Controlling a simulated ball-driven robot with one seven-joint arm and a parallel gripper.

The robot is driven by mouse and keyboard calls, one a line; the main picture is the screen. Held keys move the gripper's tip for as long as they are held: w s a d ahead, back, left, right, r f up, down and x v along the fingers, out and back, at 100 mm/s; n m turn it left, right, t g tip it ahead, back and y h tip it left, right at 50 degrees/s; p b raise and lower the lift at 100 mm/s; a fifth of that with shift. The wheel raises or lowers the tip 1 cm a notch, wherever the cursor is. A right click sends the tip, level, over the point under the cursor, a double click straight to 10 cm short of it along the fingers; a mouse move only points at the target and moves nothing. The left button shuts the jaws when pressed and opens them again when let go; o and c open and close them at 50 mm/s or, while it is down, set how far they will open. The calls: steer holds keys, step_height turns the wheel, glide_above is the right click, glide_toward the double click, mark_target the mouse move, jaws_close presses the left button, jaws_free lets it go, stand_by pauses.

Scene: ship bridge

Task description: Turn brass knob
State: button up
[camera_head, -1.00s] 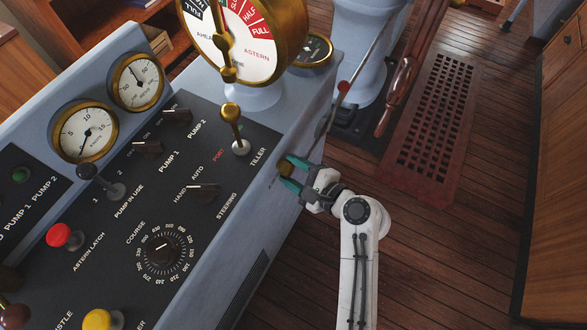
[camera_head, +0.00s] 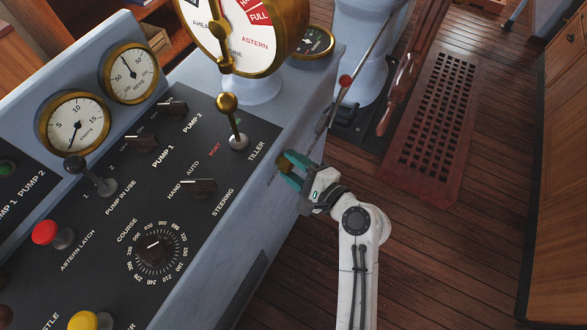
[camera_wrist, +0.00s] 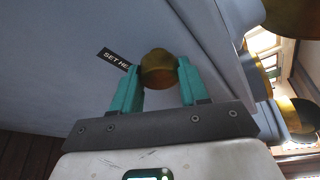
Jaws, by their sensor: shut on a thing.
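A round brass knob (camera_wrist: 158,68) sticks out from the console's grey-blue side panel, beside a small dark label reading "SET HE…", its end cut off from sight. My gripper (camera_wrist: 157,78) has its two teal fingers on either side of the knob, closed on it. In the head view the brass knob (camera_head: 284,162) shows only as a small patch between the fingertips, partly covered by my gripper (camera_head: 290,168). My forearm reaches up to it from below.
The console top (camera_head: 150,190) carries switches, gauges, levers and the engine telegraph (camera_head: 240,30) left of my arm.

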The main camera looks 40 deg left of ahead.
steer(key=n+y+b, duration=0.1)
steer(key=n+b, duration=0.4)
steer(key=b, duration=0.4)
steer(key=f+n+y+b, duration=0.1)
steer(key=n+b, duration=0.4)
steer(key=b, duration=0.5)
steer(key=n+y+b, duration=0.3)
steer(key=n+b, duration=0.2)
steer(key=b, duration=0.5)
steer(key=shift+f, duration=0.15)
steer(key=shift+n+g+b, duration=0.3)
steer(key=shift+n+b, duration=0.2)
steer(key=shift+b, duration=0.1)
steer(key=o, duration=1)
steer(key=shift+r, duration=0.3)
steer(key=shift+o, duration=0.2)
steer(key=v, duration=1.1)
steer(key=shift+f+p, duration=0.2)
steer(key=shift+p, duration=0.1)
steer(key=shift+a, duration=0.1)
